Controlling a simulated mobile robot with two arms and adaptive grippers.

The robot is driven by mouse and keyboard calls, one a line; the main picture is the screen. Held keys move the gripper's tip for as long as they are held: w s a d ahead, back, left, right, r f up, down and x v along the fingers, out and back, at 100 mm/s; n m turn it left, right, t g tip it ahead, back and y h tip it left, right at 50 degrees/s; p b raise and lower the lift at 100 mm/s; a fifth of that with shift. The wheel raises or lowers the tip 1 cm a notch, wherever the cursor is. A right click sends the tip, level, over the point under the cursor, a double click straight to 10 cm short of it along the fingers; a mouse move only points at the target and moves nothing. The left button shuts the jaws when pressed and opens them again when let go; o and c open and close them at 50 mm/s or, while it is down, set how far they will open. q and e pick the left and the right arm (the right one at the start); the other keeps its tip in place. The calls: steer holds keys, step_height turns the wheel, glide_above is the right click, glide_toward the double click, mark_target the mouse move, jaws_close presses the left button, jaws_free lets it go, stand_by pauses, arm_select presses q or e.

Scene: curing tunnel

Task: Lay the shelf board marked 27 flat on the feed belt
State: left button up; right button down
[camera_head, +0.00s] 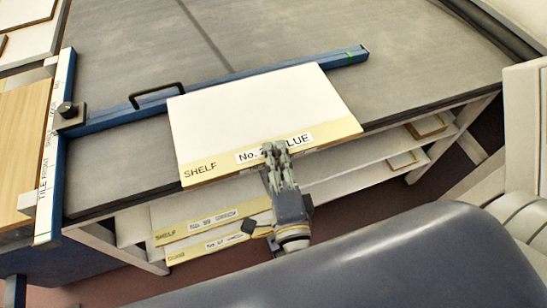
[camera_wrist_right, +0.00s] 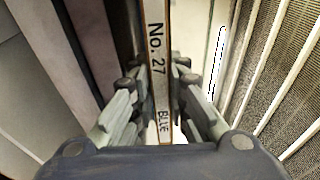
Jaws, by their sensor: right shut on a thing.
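The shelf board (camera_head: 255,105) is white with a yellow front strip reading "SHELF" and, partly behind the fingers, "No. 2… BLUE". My right gripper (camera_head: 273,149) is shut on the middle of its front edge. In the right wrist view the board's edge (camera_wrist_right: 157,60), marked "No. 27 BLUE", stands between the fingers of the right gripper (camera_wrist_right: 158,85). The board is over the front of a wide grey surface (camera_head: 420,60); I cannot tell whether it touches it. No belt is labelled, so I cannot tell whether this surface is the feed belt. My left gripper is not in view.
A blue bar (camera_head: 220,88) with a black handle (camera_head: 155,94) crosses the grey surface, partly behind the board. A blue rail with a "TILE FRONT" strip (camera_head: 48,180) stands at the left. Other labelled shelf boards (camera_head: 195,226) lie below the front edge. The back right of the surface is clear.

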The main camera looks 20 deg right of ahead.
steer(key=shift+w+r, duration=0.15)
steer(key=shift+w, duration=0.2)
steer(key=shift+w+f+b, duration=0.1)
steer(key=shift+f+b, duration=0.2)
steer(key=shift+f, duration=1.55)
steer(key=shift+f, duration=0.1)
steer(key=c, duration=1.6)
jaws_free()
steer(key=shift+a+f, duration=0.1)
steer(key=shift+f, duration=0.05)
steer(key=shift+o, duration=0.2)
steer(key=s+a+b, duration=0.1)
steer(key=s+b, duration=0.2)
steer(key=s, duration=0.9)
steer(key=shift+a, duration=0.3)
